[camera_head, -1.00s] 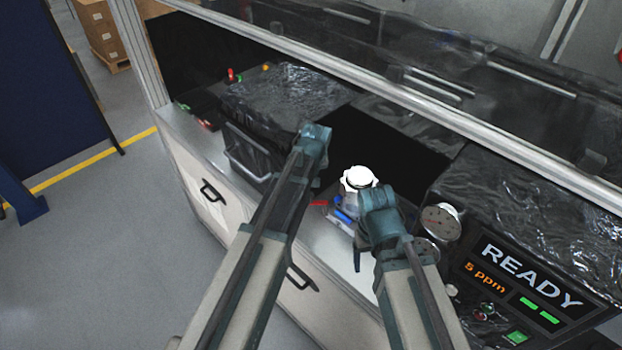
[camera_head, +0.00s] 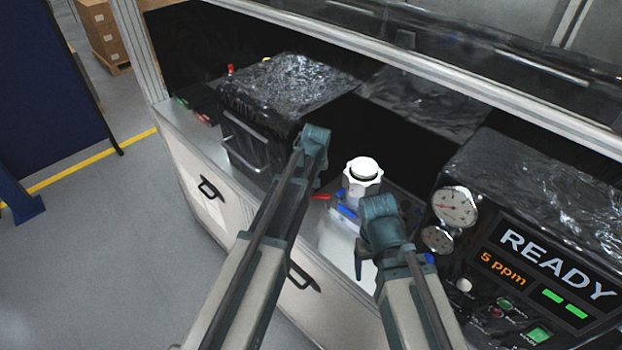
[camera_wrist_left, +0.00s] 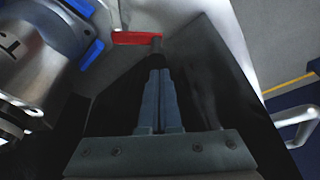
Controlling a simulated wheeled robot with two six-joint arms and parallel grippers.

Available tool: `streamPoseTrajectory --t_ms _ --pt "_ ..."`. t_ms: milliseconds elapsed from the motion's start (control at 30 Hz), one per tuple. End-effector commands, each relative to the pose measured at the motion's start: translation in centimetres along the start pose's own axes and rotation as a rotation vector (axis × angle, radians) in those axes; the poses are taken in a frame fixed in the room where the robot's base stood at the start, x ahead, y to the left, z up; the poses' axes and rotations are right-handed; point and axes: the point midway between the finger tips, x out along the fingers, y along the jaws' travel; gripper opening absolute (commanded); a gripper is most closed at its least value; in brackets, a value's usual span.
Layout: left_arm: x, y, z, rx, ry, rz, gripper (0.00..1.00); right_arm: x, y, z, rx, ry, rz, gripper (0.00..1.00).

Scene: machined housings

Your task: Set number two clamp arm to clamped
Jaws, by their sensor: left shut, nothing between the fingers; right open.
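A white-capped metal housing (camera_head: 362,180) stands on the worktop, with blue parts (camera_head: 346,211) at its base. A red lever (camera_head: 320,197) sticks out left of it. In the left wrist view the red lever (camera_wrist_left: 137,38) lies sideways on a short grey post, beyond the tips of my left gripper (camera_wrist_left: 158,72), which is shut and empty. I cannot tell whether they touch. The housing (camera_wrist_left: 35,60) with a blue part (camera_wrist_left: 92,54) is at left there. My right gripper (camera_head: 360,262) is open in front of the housing, its fingers partly hidden. No clamp number is readable.
A dark wrapped box (camera_head: 285,90) stands left of the housing. Gauges (camera_head: 455,207) and a READY panel (camera_head: 555,270) are at right. A pale rail (camera_head: 420,80) crosses behind. Cabinet handles (camera_head: 209,188) project in front.

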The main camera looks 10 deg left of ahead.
Motion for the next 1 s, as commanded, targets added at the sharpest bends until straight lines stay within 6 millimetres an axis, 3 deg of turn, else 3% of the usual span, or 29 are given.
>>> streamPoseTrajectory --t_ms 1000 --pt "-0.5 -0.4 1.4 -0.237 -0.001 -0.084 0.00 0.0 0.0 0.0 0.000 0.000 0.000 0.76"
